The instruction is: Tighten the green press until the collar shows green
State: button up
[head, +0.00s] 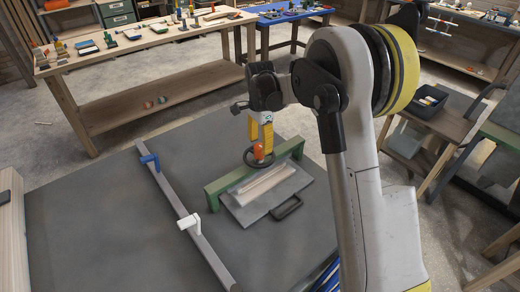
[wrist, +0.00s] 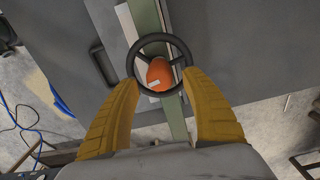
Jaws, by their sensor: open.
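The green press (head: 225,184) is a green bar frame spanning a grey plate with pale wood strips on the grey bench. Its black handwheel (head: 246,160) sits on top, with an orange knob (head: 258,152) at the centre. In the wrist view the handwheel (wrist: 145,41) and orange knob (wrist: 159,72) lie straight ahead, with a small pale mark on the knob. My gripper (head: 260,140) is above the wheel, pointing down. Its yellow fingers (wrist: 160,80) are apart, at either side of the wheel's near rim; contact cannot be told. No green-showing collar can be made out.
A grey rail (head: 178,205) with a blue clamp (head: 149,159) and a white clamp (head: 189,223) crosses the bench left of the press. A black handle (head: 287,208) sticks out at the plate's front. The bench around is mostly clear.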

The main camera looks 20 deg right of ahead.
aim_at(260, 145)
notch_tip(260, 145, up, 9)
jog(key=shift+f, duration=0.1)
jog(key=shift+a, duration=0.1)
dwell(0.8)
